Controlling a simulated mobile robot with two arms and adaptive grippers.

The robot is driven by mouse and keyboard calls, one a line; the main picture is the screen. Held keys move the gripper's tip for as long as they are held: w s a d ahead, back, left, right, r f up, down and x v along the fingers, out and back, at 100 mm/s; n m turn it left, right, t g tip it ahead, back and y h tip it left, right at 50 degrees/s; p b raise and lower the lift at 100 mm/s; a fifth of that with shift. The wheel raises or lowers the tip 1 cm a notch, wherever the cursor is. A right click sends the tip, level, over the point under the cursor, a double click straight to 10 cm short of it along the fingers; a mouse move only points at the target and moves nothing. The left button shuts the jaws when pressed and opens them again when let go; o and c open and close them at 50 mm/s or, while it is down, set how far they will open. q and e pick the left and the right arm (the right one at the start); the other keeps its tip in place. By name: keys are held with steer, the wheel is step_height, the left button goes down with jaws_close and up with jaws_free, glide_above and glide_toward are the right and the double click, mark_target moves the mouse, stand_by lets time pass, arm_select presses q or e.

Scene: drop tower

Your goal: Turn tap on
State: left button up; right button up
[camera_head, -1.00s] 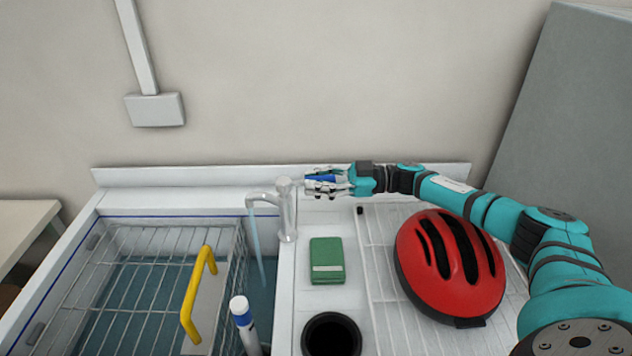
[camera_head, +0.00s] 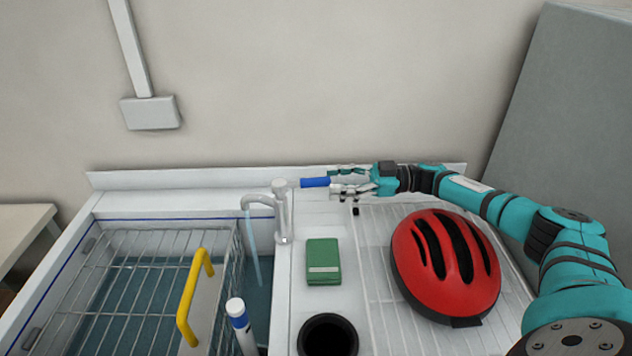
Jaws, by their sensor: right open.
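A stream of water (camera_head: 253,247) runs from the spout down into the sink (camera_head: 262,290). The tap's blue handle (camera_head: 314,182) sticks out to the right from near its top. My right gripper (camera_head: 332,180) is open, just right of the blue handle, at about its height. The handle's right end is close to the fingertips; I cannot tell whether they touch. My left gripper is not in view.
A wire rack (camera_head: 130,290) with a yellow handle (camera_head: 190,305) covers much of the sink. A wall (camera_head: 330,80) rises close behind.

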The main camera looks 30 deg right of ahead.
steer(key=v, duration=0.5)
steer(key=shift+d, duration=0.35)
steer(key=shift+r, duration=0.1)
